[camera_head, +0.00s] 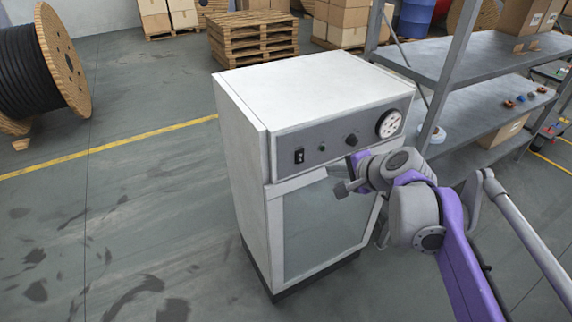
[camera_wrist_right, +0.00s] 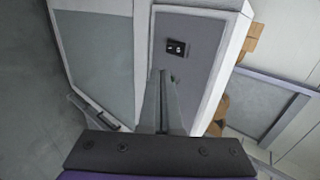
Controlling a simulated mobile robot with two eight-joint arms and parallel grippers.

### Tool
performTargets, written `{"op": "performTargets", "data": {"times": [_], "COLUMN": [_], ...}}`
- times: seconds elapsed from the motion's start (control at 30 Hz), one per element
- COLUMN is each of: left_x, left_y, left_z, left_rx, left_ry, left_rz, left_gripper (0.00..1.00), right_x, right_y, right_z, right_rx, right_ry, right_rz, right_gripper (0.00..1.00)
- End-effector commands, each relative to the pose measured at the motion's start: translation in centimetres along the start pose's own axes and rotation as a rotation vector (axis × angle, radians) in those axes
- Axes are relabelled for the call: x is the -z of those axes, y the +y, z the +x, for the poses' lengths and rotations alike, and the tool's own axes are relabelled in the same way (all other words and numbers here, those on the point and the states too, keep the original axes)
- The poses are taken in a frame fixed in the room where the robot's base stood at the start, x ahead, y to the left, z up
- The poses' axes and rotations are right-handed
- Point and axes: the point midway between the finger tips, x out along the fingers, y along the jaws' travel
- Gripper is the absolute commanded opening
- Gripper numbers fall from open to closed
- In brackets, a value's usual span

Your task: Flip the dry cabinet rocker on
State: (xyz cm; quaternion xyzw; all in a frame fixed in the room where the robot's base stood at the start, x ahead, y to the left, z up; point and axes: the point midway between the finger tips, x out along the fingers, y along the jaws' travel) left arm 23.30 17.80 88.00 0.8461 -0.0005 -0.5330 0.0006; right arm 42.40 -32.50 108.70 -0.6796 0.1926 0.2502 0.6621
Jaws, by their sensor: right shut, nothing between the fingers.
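The dry cabinet (camera_head: 310,62) is a white box with a grey control panel above a glazed door. The black rocker (camera_head: 299,156) sits at the left end of the panel; it also shows in the right wrist view (camera_wrist_right: 176,47), with small light marks. I cannot tell its on or off position. My right gripper (camera_head: 344,178) is in front of the cabinet, right of and lower than the rocker. In the wrist view its fingers (camera_wrist_right: 160,78) are shut and empty, pointing along the panel with the rocker beyond their tips. My left gripper is not in view.
The panel also carries a small green lamp (camera_head: 322,147), a black knob (camera_head: 351,140) and a round dial (camera_head: 389,123). A grey metal shelf (camera_head: 480,97) stands close on the right. The floor left of the cabinet is clear up to a cable reel (camera_head: 68,60).

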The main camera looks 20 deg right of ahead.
Motion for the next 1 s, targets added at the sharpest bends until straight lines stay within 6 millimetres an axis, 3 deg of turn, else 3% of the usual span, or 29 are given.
{"op": "performTargets", "data": {"times": [0.23, 0.63, 0.77, 1.0], "left_x": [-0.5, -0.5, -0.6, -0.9], "left_y": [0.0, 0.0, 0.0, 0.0], "left_z": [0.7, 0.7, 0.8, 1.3], "left_rx": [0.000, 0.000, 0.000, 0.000], "left_ry": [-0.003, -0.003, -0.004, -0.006], "left_rz": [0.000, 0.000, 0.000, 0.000], "left_gripper": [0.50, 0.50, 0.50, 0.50], "right_x": [1.0, 1.0, 1.0, 1.0], "right_y": [0.7, 0.7, 0.6, 0.6], "right_z": [-1.1, -0.8, 0.7, 5.7], "right_rx": [0.009, 0.010, 0.010, 0.010], "right_ry": [0.008, 0.007, 0.006, 0.005], "right_rz": [0.002, 0.001, -0.001, -0.001], "right_gripper": [0.00, 0.00, 0.00, 0.00]}}
